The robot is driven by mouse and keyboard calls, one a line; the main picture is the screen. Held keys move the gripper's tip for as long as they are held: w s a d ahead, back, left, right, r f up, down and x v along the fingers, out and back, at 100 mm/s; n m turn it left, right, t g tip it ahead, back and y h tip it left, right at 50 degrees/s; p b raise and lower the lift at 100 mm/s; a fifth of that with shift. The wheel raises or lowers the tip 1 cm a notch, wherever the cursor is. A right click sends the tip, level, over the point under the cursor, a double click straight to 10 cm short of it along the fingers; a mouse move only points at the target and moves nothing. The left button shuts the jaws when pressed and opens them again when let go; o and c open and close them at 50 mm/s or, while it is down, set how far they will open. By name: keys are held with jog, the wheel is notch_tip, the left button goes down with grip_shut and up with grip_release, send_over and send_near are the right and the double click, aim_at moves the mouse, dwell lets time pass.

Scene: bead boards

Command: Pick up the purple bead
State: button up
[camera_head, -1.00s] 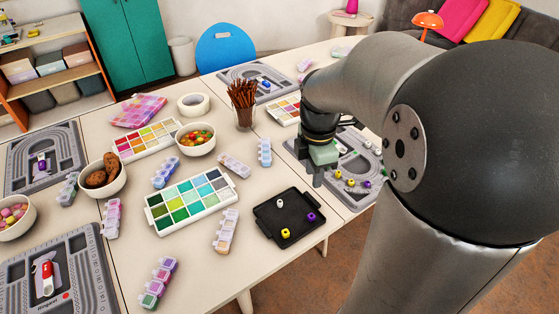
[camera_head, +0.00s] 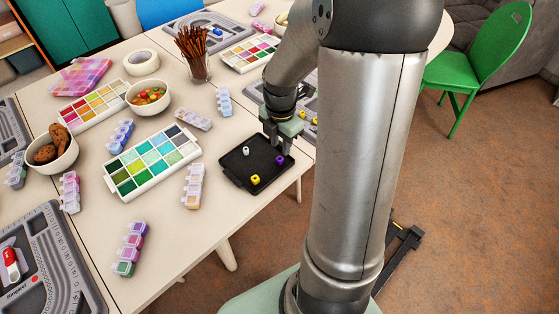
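The purple bead (camera_head: 280,160) lies in the right part of a small black tray (camera_head: 238,181) near the table's front edge. A white bead (camera_head: 246,151) and a yellow bead (camera_head: 255,180) lie in the same tray, apart from it. My gripper (camera_head: 284,151) points down over the tray's back right side, just above and behind the purple bead. The bead shows clear below the fingertips, and I see nothing held. The fingers are small and dark, so their gap is unclear.
A bead board (camera_head: 256,91) with more beads is partly hidden behind my arm. A pill-type bead case (camera_head: 193,186) and a palette of green and blue beads (camera_head: 151,162) stand left of the tray. A cup of brown sticks (camera_head: 196,68) stands farther back.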

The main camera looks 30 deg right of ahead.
aim_at(280, 156)
jog(key=shift+a+f+b, duration=0.15)
jog(key=shift+f+b, duration=0.2)
jog(key=shift+f, duration=2.35)
grip_shut()
